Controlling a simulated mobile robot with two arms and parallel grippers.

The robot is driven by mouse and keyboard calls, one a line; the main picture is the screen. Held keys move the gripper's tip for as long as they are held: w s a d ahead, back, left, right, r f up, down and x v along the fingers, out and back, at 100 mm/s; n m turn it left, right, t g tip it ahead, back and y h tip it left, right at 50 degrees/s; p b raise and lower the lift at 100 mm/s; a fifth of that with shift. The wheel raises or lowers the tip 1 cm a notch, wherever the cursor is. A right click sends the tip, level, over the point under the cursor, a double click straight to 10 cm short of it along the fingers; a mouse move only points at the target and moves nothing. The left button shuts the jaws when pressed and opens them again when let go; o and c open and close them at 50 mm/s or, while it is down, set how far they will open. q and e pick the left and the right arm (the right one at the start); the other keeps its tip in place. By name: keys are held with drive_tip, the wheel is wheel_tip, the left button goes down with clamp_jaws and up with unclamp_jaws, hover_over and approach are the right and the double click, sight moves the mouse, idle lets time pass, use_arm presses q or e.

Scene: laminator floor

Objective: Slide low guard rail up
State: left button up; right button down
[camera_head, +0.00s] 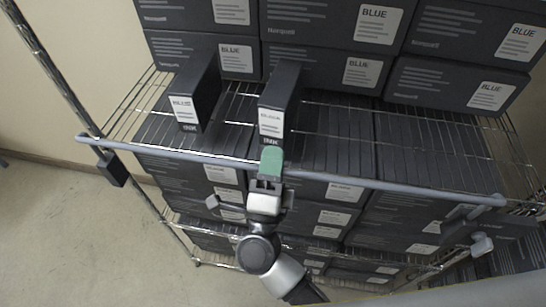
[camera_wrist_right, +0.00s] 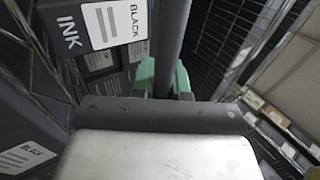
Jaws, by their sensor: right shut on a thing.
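The guard rail (camera_head: 190,155) is a long grey-blue bar across the front of the wire shelf, sloping slightly down to the right in the head view. My right gripper (camera_head: 271,163) has green fingertips and is shut on the rail near its middle. In the wrist view the rail (camera_wrist_right: 172,45) runs as a dark bar between the green fingertips of my right gripper (camera_wrist_right: 165,80). The fingers hide a short piece of the rail. My left gripper is not in view.
Two narrow ink boxes, a left one (camera_head: 195,95) and a right one (camera_head: 279,100), stand upright on the wire shelf (camera_head: 325,118) just behind the rail. Larger dark boxes (camera_head: 330,25) are stacked behind. More boxes fill the shelf below. Open floor (camera_head: 70,230) lies at the left.

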drive_tip(key=shift+r, duration=0.45)
drive_tip(key=c, duration=1.1)
unclamp_jaws()
drive_tip(key=shift+f, duration=0.15)
drive_tip(key=b+v, duration=0.5)
drive_tip(key=v, duration=0.5)
drive_tip(key=shift+s+f, duration=0.25)
drive_tip(key=shift+s, duration=0.05)
